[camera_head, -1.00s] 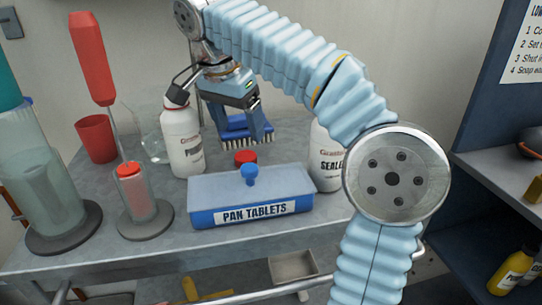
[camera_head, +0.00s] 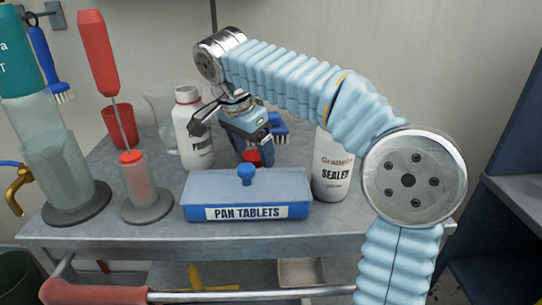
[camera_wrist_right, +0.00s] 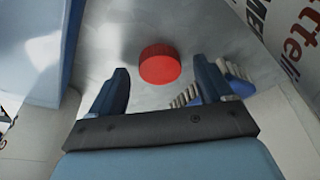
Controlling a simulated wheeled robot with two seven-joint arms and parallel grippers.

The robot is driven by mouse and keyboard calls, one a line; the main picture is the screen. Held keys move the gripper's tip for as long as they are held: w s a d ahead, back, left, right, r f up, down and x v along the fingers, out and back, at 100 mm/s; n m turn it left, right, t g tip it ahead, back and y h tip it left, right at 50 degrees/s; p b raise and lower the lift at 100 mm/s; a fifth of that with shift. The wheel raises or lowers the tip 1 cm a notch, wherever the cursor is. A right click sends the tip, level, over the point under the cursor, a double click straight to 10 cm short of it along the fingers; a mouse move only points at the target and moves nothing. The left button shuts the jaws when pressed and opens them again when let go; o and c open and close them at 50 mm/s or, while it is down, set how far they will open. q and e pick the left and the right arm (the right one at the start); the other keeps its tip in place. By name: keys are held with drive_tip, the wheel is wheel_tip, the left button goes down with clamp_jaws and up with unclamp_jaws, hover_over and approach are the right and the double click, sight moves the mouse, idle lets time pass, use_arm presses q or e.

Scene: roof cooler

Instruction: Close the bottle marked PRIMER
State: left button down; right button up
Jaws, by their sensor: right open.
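My right gripper (camera_head: 254,148) is low over the cap, right of the bottle. In the wrist view its fingers (camera_wrist_right: 160,72) are open, one on each side of the cap, with gaps to it. My left gripper is not in view.
A blue PAN TABLETS box (camera_head: 205,190) stands just in front of the cap. A blue brush (camera_head: 280,130) is close to the right finger. A red-handled tool in a holder (camera_head: 147,205) and a tall jar (camera_head: 60,165) stand left.

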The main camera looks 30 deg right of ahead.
drive_tip(key=shift+f, duration=0.25)
drive_tip(key=c, duration=1.1)
drive_tip(key=shift+r, duration=0.1)
